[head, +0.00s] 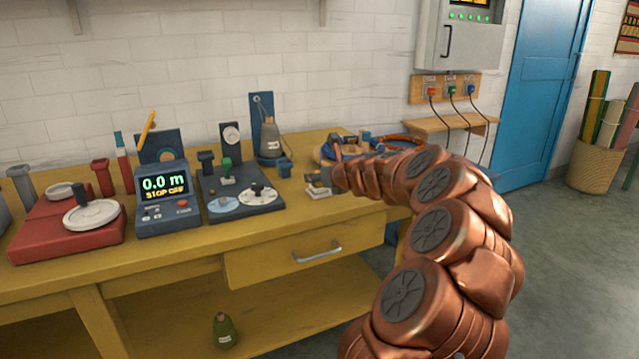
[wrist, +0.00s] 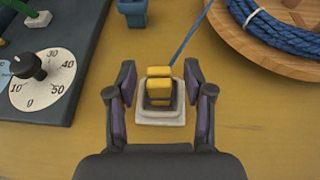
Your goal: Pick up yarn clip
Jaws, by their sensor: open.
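What seems to be the yarn clip, a small yellow and dark piece (wrist: 159,87), sits on a pale square base (wrist: 160,117) on the yellow bench. My gripper (wrist: 159,95) is open in the wrist view. Its two dark fingers stand to the left and right of the clip, with gaps on both sides, and nothing is held. In the head view my gripper (head: 325,180) is at the bench's right part, over the pale base (head: 318,191). The clip itself is hard to make out there.
A dark dial panel (wrist: 60,85) lies left of the gripper. A round wooden board (wrist: 262,50) with blue cord (wrist: 275,28) is at the right. A small blue cup (wrist: 132,12) stands behind. Bare bench top lies around the base.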

